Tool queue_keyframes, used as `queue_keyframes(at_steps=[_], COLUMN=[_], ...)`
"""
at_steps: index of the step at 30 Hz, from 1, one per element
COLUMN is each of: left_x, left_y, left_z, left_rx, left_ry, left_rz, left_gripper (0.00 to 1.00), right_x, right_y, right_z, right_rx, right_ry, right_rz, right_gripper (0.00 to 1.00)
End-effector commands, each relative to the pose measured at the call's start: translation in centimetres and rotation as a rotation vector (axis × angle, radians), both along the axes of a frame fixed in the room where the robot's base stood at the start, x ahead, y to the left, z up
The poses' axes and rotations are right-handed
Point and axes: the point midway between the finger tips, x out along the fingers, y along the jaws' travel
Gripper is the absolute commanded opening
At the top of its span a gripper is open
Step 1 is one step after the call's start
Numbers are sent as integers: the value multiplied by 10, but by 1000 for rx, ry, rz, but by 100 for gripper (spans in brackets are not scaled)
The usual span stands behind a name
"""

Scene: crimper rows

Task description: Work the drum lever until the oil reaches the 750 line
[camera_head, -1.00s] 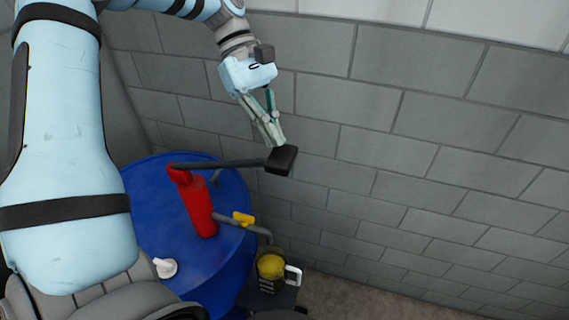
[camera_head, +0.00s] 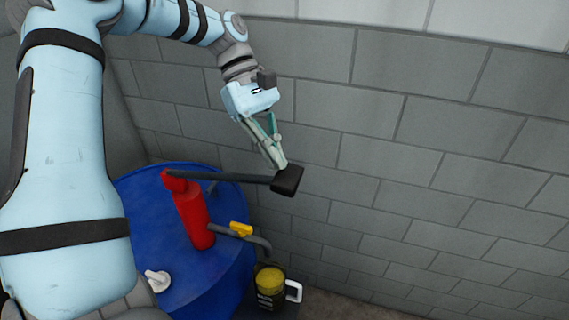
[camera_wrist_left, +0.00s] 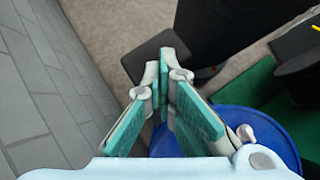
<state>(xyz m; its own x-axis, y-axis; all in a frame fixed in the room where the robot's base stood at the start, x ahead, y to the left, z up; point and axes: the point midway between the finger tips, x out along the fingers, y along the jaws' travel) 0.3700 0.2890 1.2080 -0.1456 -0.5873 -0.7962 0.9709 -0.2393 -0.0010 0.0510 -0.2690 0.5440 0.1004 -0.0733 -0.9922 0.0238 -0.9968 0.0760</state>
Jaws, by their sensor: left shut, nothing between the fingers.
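A blue drum (camera_head: 225,270) carries a red pump (camera_head: 194,215). Its dark lever (camera_head: 225,178) reaches right to a black end pad (camera_head: 288,181). My left gripper (camera_head: 281,165) is shut and empty, its tips at the pad's upper edge, seemingly touching it. In the left wrist view the shut fingers (camera_wrist_left: 166,62) point at the dark pad (camera_wrist_left: 146,55). A grey spout with a yellow tap (camera_head: 241,229) leads toward a jug (camera_head: 271,284) with a white handle, holding yellow oil. Its dark markings are too small to read against the oil level. My right gripper is not in view.
A grey block wall (camera_head: 420,160) stands behind the drum and close to my left arm. A white cap (camera_head: 157,280) sits on the drum top. The left wrist view shows a green surface (camera_wrist_left: 250,88) at the right. The floor right of the jug looks clear.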

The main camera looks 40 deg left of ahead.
Motion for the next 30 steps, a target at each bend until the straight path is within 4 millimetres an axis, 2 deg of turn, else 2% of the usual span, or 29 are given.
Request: queue_keyframes(at_steps=[2,9,20,23,30], left_x=[1,7,8,11,17], left_y=[1,28,31,38,65], left_z=[3,15,15,23,57], left_rx=[1,2,2,1,1], left_ry=[-1,0,-1,-3,-3], left_rz=[1,2,1,2,3], left_gripper=[0,0,0,0,0], right_x=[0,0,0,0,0], right_y=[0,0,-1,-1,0], right_z=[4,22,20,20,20], right_rx=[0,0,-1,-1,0], right_ry=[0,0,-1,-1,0], right_rz=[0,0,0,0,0], right_gripper=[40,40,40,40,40])
